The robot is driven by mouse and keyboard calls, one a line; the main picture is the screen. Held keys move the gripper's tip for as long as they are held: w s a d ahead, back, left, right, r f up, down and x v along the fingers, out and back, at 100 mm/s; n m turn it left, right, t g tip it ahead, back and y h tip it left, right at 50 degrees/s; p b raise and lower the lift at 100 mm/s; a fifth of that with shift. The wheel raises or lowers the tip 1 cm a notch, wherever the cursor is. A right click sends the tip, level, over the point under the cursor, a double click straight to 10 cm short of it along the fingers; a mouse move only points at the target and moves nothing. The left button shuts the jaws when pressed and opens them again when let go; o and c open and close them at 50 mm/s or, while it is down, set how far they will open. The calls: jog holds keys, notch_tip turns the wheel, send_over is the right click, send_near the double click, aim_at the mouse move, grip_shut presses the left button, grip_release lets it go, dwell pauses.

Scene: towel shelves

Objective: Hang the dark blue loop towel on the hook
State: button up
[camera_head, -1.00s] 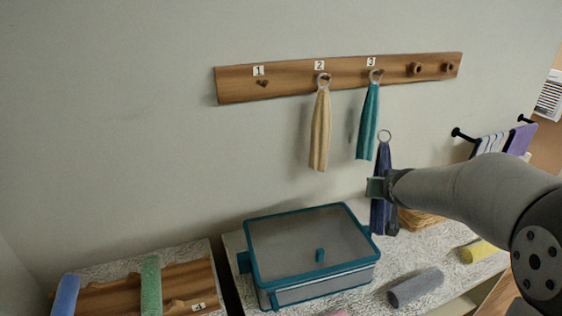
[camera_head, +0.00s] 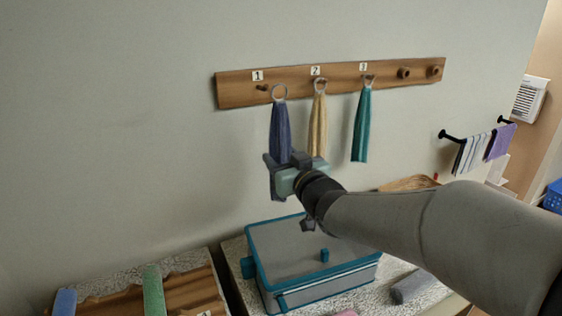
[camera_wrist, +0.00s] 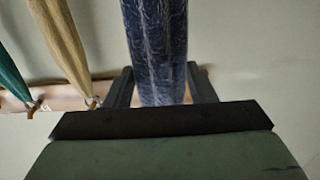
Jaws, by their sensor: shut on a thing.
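The dark blue loop towel (camera_head: 280,130) hangs upright from my gripper (camera_head: 282,165), with its metal ring at the top. My gripper is shut on the towel below the ring. The ring is close below and right of hook 1 (camera_head: 262,87); I cannot tell whether they touch. In the wrist view the towel (camera_wrist: 155,50) runs between the two fingers (camera_wrist: 160,88). The wooden hook board (camera_head: 235,90) is on the wall behind. In the wrist view, my gripper body hides the towel's ring and hook 1.
A cream towel (camera_head: 318,120) hangs at hook 2, just right of the held towel. A teal towel (camera_head: 362,125) hangs at hook 3. A teal-rimmed box (camera_head: 300,250) stands below. The wall left of the board is clear.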

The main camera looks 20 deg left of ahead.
jog(key=shift+x, duration=1.45)
jog(key=w+a+f, duration=0.2)
jog(key=w+a, duration=0.2)
jog(key=w, duration=0.1)
jog(key=shift+w+a, duration=0.25)
jog(key=shift+a, duration=0.05)
dwell(0.4)
jog(key=o, duration=1.2)
jog(key=shift+c, duration=0.2)
